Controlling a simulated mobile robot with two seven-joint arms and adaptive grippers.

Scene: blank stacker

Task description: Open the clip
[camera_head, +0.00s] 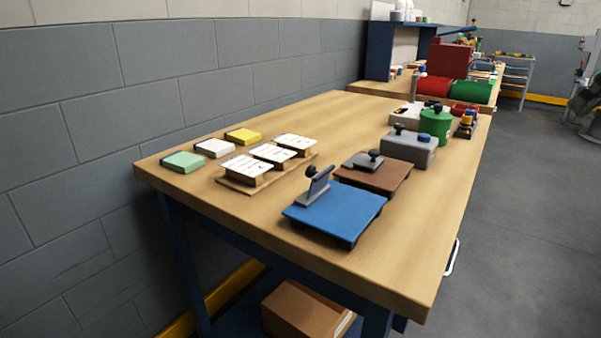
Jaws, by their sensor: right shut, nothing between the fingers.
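A blue board (338,211) on dark feet stands near the front of the wooden table. A grey clip (316,187) with a black knob stands tilted up at its left edge. Behind it is a brown board (377,178) with a flat grey clip plate (362,162) and black knob lying low on it. I cannot tell from the picture which clip the task means. Neither of my grippers shows in the head view.
The wooden table (440,220) is clear along its right side. Green (184,161), white (213,148) and yellow (243,136) pads lie at the left. White-topped blocks (246,168) stand on a wooden tray. A grey box (408,148) and green canister (435,125) stand farther back.

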